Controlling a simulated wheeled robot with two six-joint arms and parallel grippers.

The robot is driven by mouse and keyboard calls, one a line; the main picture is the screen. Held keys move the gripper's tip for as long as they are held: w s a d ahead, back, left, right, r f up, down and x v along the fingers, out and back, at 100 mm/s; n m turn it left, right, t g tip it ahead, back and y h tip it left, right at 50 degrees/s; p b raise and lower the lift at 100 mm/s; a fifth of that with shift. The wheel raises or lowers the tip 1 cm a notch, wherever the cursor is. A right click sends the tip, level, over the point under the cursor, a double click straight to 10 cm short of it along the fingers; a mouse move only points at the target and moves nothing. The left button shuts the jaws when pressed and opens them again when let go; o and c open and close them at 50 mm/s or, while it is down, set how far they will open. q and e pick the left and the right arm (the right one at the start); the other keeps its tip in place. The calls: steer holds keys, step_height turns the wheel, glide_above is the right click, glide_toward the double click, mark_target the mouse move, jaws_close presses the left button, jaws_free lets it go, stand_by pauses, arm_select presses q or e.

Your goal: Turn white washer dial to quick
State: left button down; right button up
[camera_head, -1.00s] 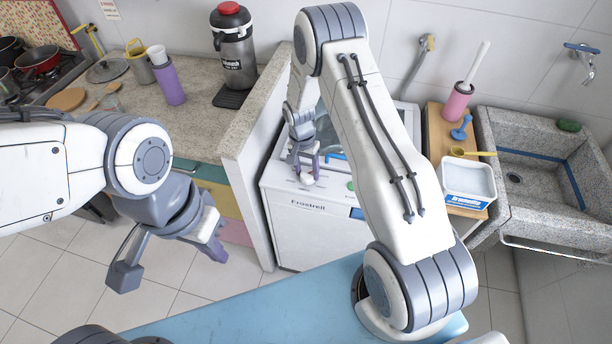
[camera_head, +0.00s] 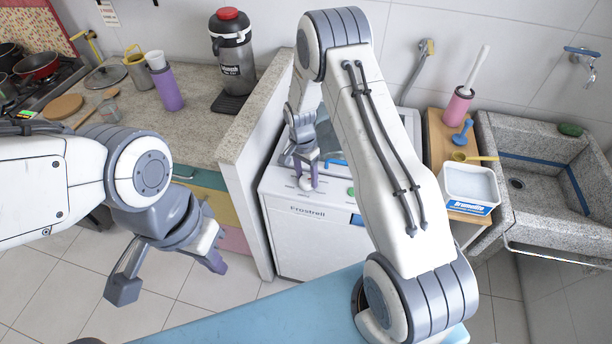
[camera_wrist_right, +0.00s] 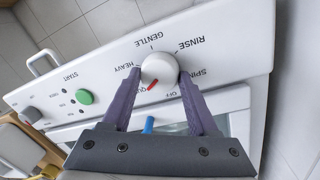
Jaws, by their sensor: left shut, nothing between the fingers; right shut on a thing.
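The white washer (camera_head: 318,235) stands in the middle of the head view, with its control panel on top. Its white dial (camera_wrist_right: 158,69) has a red pointer, which points toward the partly hidden label starting "QU" in the right wrist view. The labels HEAVY, GENTLE, RINSE, SPIN and OFF surround it. My right gripper (camera_wrist_right: 158,92) is shut on the dial, one purple finger on each side. In the head view the right gripper (camera_head: 305,180) is on the panel's front left part. My left gripper (camera_head: 216,263) is shut and empty, in front of the counter drawers, away from the washer.
A green START button (camera_wrist_right: 84,97) and a smaller grey knob (camera_wrist_right: 30,114) are on the same panel. A granite partition (camera_head: 250,150) stands close left of the washer. A wooden stand with a white tub (camera_head: 468,183) and a stone sink (camera_head: 545,165) are at the right.

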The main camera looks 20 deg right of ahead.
mark_target(304, 176)
steer(key=o, duration=1.4)
steer(key=shift+w+a, duration=0.1)
steer(key=shift+w, duration=0.05)
steer(key=r, duration=0.3)
steer(key=r+b, duration=0.1)
steer(key=r, duration=0.3)
steer(key=r+b, duration=0.1)
steer(key=r, duration=0.2)
steer(key=shift+w+a+r, duration=0.2)
steer(key=shift+w+r, duration=0.05)
steer(key=shift+w, duration=0.15)
